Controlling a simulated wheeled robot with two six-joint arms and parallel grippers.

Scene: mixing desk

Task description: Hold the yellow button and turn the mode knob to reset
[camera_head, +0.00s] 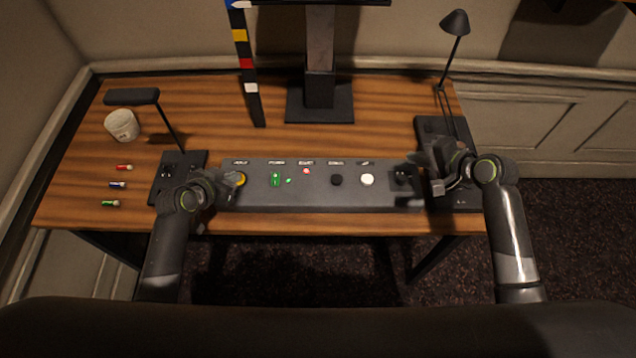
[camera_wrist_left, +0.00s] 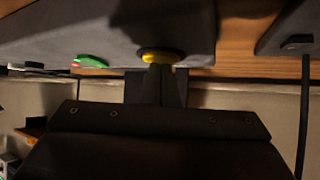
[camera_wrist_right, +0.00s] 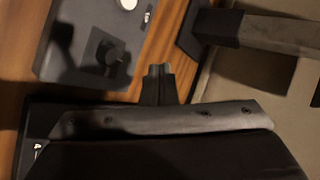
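A grey control panel (camera_head: 310,195) lies along the front of the desk. Its yellow button (camera_head: 240,179) is at the left end and shows in the left wrist view (camera_wrist_left: 160,57). My left gripper (camera_head: 229,184) is shut, its fingertips (camera_wrist_left: 160,72) at the button's edge; I cannot tell whether they press it. A black knob (camera_head: 402,177) is at the panel's right end and shows in the right wrist view (camera_wrist_right: 108,54); its label is unreadable. My right gripper (camera_head: 428,163) is shut and empty, to the right of this knob and apart from it, its fingertips (camera_wrist_right: 158,72) over the desk.
The panel also has a green switch (camera_head: 275,180), a small red light (camera_head: 306,171), a round black control (camera_head: 336,180) and a white button (camera_head: 367,180). Lamps stand at left (camera_head: 132,97) and right (camera_head: 454,24). A monitor stand (camera_head: 319,100) is behind. A white cup (camera_head: 122,125) is at left.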

